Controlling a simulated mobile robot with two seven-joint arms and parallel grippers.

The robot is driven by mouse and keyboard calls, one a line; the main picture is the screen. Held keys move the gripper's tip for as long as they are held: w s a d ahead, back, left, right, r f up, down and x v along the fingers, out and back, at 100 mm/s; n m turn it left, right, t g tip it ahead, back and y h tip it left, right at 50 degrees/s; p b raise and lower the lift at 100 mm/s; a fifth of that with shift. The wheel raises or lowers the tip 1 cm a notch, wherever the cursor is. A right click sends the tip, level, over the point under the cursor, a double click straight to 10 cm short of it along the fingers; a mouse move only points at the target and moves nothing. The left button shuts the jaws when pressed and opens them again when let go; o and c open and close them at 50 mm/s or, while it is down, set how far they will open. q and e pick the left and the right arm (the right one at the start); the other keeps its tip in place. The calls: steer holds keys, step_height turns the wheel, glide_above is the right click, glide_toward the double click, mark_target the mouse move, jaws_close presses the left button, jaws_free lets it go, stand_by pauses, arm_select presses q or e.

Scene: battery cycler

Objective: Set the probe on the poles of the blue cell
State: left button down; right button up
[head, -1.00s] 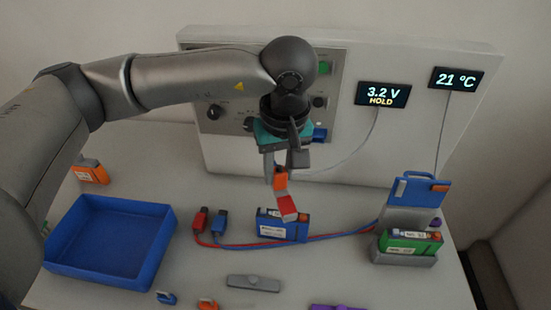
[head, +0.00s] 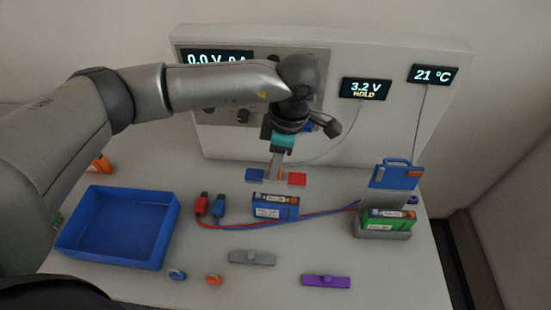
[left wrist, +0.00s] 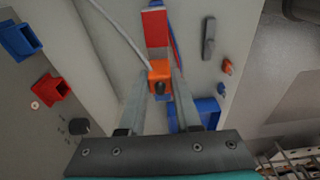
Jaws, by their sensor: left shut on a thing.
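The probe (head: 297,179) has an orange grip, a blue end and a red end. My left gripper (head: 276,168) is shut on its orange grip, and the probe spans left to right in the head view. In the left wrist view the orange grip (left wrist: 160,72) sits between the fingers, with the red end (left wrist: 155,28) beyond it. The blue cell (head: 275,208) lies on the table below the probe, which appears held above and apart from it. The cell's poles are too small to make out. My right gripper is not in view.
The cycler panel (head: 425,125) stands behind, with a display reading 3.2 V HOLD (head: 366,89). Red and blue leads (head: 320,218) run beside the blue cell. A green cell (head: 386,220) sits in a grey holder at right. A blue tray (head: 108,258) is at left.

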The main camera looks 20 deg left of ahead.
arm_select(q)
steer(key=shift+f+b, duration=1.5)
steer(key=shift+f, duration=1.05)
steer(key=shift+b, duration=0.4)
steer(key=shift+f+b, duration=0.65)
steer(key=shift+f, duration=0.05)
steer(key=shift+r+p, duration=2.15)
steer(key=shift+r, duration=1.45)
steer(key=shift+f, duration=0.1)
